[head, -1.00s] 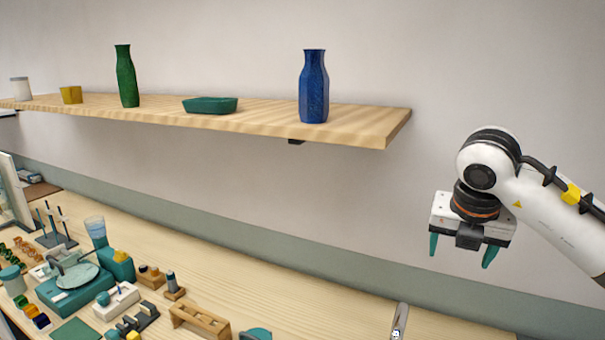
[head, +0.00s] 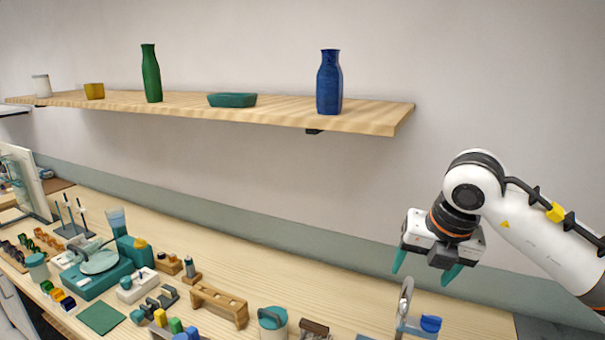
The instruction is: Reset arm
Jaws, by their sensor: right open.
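My right gripper (head: 426,273) hangs over the right end of the workbench (head: 270,262), its two teal fingers pointing down and spread apart. Nothing is between the fingers. My white right arm comes in from the right edge. Below the gripper stands a metal tool with a blue-capped part (head: 430,323) beside it, cut by the bottom of the view. My left gripper is not in view.
A wooden shelf (head: 280,117) on the wall holds a blue vase (head: 329,83), a green bottle (head: 151,74), a teal dish (head: 232,100), a yellow cup (head: 94,91) and a white cup (head: 41,86). A wooden rack (head: 219,304) and several tools crowd the bench's left and front.

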